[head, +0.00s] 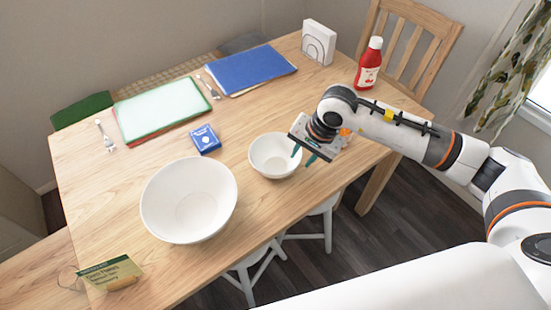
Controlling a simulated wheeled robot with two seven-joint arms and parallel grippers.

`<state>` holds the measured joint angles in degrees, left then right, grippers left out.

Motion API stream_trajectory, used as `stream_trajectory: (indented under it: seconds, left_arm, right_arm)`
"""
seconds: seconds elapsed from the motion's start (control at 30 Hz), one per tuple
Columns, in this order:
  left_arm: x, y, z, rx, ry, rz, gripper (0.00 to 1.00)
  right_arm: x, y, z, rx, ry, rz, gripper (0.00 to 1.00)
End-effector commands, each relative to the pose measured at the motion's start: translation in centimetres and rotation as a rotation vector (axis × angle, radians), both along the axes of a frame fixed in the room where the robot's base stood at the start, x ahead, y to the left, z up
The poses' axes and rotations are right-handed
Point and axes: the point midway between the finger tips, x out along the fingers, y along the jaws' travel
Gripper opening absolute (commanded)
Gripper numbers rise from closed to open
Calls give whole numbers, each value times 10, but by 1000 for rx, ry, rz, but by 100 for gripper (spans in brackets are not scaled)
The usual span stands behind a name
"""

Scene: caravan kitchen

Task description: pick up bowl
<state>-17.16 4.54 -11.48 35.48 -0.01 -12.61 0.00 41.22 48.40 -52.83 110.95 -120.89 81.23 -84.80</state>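A small white bowl (270,162) stands upright and empty near the table's front edge, at the middle of the head view. A larger white bowl (175,215) stands empty to its left. My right gripper (304,155) is at the small bowl's right side, with its two teal fingertips apart. One fingertip shows over the right rim area and the other just outside it. I cannot tell whether either touches the bowl. My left gripper is not in view.
The wooden table (115,205) also bears a small blue box (205,139), a green-edged mat (160,107), a blue mat (248,70), a red bottle (368,64), a white napkin holder (318,43) and a green-yellow packet (108,274). A wooden chair (412,50) stands behind.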

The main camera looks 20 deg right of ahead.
Motion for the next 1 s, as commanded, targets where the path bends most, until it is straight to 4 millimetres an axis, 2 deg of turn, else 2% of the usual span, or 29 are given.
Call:
stream_trajectory:
  seconds: [0.13,0.27,0.53,0.57,0.73,1.0]
  left_arm:
    - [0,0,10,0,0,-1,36]
    - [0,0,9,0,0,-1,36]
    - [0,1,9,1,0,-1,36]
    - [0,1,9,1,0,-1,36]
    - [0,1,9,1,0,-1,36]
    - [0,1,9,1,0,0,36]
  right_arm:
    - [-2,10,-22,3,7,2,31]
    - [3,12,-37,2,4,-1,31]
    - [4,12,-41,2,2,1,31]
    - [4,12,-41,2,2,1,29]
    - [4,12,-41,2,2,0,1]
    - [4,12,-41,3,1,1,0]
